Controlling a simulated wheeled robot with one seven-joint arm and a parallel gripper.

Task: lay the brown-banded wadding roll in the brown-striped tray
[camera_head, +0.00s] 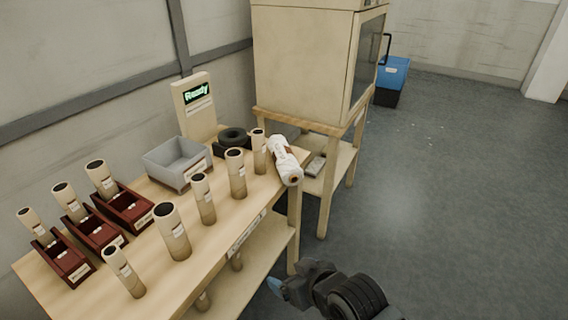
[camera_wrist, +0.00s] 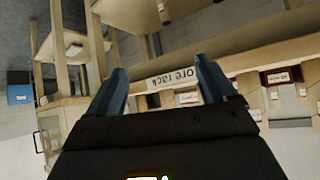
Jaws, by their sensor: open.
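A white wadding roll (camera_head: 285,160) lies tilted at the right end of the wooden bench, among the standing tubes. I cannot make out a brown band on it for certain. My gripper (camera_head: 276,286) is in front of the bench, away from the roll. In the wrist view its blue fingers (camera_wrist: 160,66) are open and empty.
Several beige tubes (camera_head: 172,232) stand along the bench's front edge. A large beige cabinet (camera_head: 303,62) stands beyond the bench.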

